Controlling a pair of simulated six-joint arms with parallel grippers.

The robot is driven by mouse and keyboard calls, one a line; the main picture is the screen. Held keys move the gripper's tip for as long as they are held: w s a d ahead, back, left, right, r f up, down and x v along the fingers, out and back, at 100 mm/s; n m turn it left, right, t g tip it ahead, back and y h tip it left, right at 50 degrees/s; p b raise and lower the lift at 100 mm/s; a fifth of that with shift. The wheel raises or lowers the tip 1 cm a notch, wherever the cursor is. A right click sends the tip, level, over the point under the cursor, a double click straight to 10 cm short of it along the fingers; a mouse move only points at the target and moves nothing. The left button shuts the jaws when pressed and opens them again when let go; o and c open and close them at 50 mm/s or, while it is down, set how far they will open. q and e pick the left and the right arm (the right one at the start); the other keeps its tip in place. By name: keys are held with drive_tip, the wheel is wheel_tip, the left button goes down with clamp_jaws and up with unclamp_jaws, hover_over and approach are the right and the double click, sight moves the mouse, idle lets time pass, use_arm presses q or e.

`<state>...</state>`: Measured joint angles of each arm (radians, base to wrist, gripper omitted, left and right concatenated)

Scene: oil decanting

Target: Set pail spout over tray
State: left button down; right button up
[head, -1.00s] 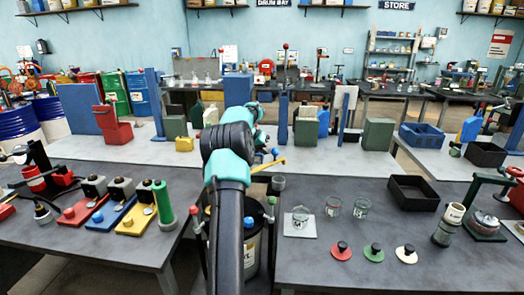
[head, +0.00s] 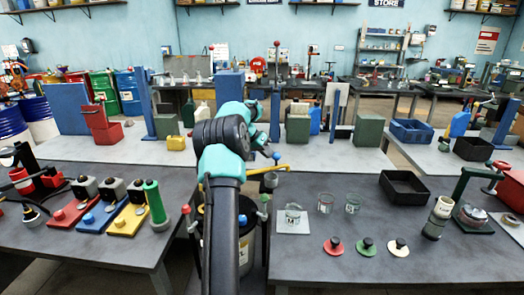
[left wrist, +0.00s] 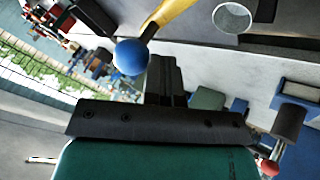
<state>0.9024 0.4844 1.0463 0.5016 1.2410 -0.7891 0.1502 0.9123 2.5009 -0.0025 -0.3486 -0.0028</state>
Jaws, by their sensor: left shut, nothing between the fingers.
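A pail (head: 246,250) with a pale label stands low in the gap between the front tables, mostly hidden behind my left arm. A yellow bar (head: 272,169) and a grey cup-like part (head: 270,182) show above it; I cannot tell which is the spout. A black open tray (head: 405,188) sits apart on the right table. My left gripper (left wrist: 160,60) is shut and empty, beside a blue ball (left wrist: 130,57) on the yellow bar's end; whether they touch is unclear. The ball also shows in the head view (head: 276,155). My right gripper is out of view.
Glass beakers (head: 325,203), coloured discs with knobs (head: 366,246) and a green-armed stand (head: 474,200) occupy the right table. Coloured blocks with a green cylinder (head: 155,204) are on the left table. The right table's front edge is fairly clear.

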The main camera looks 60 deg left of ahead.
use_arm(q)
drive_tip(key=s+d+m+g+h, duration=0.3)
drive_tip(key=d+m, duration=0.4)
drive_tip(key=d, duration=0.4)
drive_tip(key=shift+s+d+g+h, duration=0.3)
drive_tip(key=shift+s+d, duration=0.1)
drive_tip(key=shift+s, duration=0.05)
drive_tip(key=s+a+r, duration=0.2)
drive_tip(key=a+r, duration=0.5)
drive_tip(key=a, duration=0.2)
drive_tip(key=shift+s+a, duration=0.15)
drive_tip(key=shift+a, duration=0.2)
idle(0.4)
